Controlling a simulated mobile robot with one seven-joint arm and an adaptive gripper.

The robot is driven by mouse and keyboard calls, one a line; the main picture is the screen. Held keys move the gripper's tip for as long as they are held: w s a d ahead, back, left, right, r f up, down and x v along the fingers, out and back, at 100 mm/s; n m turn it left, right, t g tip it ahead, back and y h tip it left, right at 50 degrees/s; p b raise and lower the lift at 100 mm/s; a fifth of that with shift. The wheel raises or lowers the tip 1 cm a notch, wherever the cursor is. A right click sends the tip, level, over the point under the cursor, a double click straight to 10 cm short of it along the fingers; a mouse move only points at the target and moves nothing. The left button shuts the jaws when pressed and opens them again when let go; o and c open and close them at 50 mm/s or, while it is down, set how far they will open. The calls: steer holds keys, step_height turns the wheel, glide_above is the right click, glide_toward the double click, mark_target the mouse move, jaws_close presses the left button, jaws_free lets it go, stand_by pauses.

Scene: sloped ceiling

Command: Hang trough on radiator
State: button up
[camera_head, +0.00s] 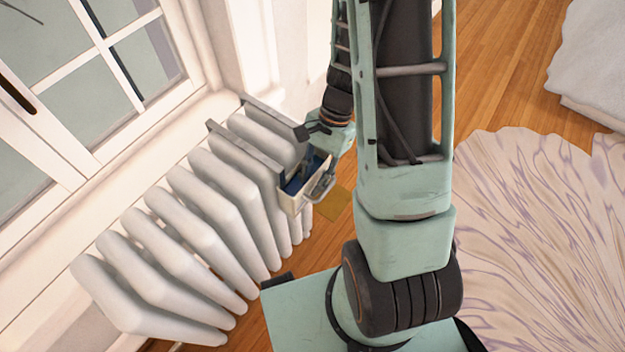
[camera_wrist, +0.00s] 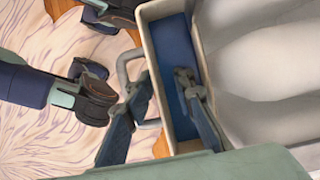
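The trough (camera_head: 291,199) is a cream box with a blue inside and a grey handle. It is at the far end of the white radiator (camera_head: 217,200), against its room side. Two grey bars (camera_head: 244,149) run from it across the radiator top toward the wall. In the wrist view the trough (camera_wrist: 155,50) lies beside the pale radiator (camera_wrist: 265,50). My gripper (camera_wrist: 162,88) is open, with one finger over the blue inside and the other outside by the handle (camera_wrist: 128,68). Whether either finger touches the trough cannot be told. The bar ends are hard to make out.
A window (camera_head: 95,75) and its sill are behind the radiator. A pale patterned rug (camera_head: 540,235) covers the floor at right, with bare wood floor (camera_head: 490,60) beyond. A white cushioned thing (camera_head: 595,60) is at the upper right. A small yellowish patch (camera_head: 336,204) is near the trough.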

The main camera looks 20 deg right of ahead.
steer(key=v, duration=1.2)
stand_by(0.4)
